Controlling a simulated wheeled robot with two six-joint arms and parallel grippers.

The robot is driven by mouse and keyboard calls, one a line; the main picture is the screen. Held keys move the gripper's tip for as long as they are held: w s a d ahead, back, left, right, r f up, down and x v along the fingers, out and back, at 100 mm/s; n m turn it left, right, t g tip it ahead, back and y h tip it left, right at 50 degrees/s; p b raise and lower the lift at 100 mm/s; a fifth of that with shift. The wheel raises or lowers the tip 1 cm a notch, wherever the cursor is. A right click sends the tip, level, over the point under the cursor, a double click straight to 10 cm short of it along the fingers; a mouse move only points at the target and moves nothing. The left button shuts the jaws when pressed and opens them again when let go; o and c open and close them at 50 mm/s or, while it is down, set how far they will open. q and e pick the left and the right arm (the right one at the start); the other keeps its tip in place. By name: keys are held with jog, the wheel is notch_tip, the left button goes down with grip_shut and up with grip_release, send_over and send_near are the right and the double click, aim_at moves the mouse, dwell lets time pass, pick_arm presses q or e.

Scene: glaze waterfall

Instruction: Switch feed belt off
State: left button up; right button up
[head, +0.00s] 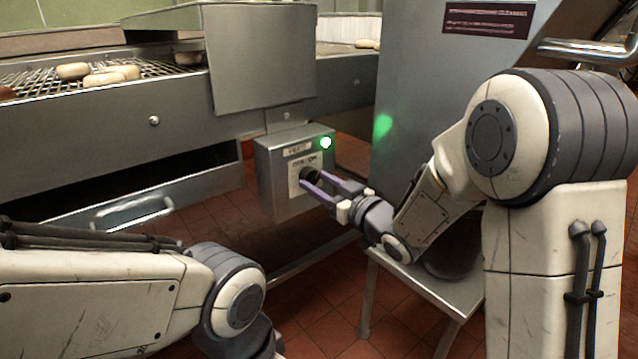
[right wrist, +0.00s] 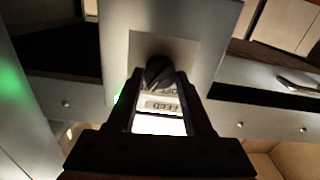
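My right gripper (head: 312,183) has purple fingers reaching to the knob. In the right wrist view its fingers (right wrist: 158,78) stand apart, one on each side of the knob; firm contact cannot be made out. My left arm shows at lower left, but its gripper is out of view.
The wire-mesh feed belt (head: 40,82) carries several pale dough pieces (head: 105,78). A grey metal housing (head: 262,60) stands above the box. A metal stool or small table (head: 440,285) stands under my right forearm. Red tiled floor (head: 320,290) is open below the box.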

grip_shut()
jog(key=shift+f+n+b, duration=0.1)
jog(key=shift+n+b, duration=0.6)
jog(key=shift+n, duration=0.4)
jog(key=n+b, duration=0.3)
jog(key=n, duration=0.1)
jog(key=n+b, duration=0.3)
jog(key=n, duration=0.1)
jog(key=shift+n+b, duration=0.5)
jog(key=shift+n, duration=0.4)
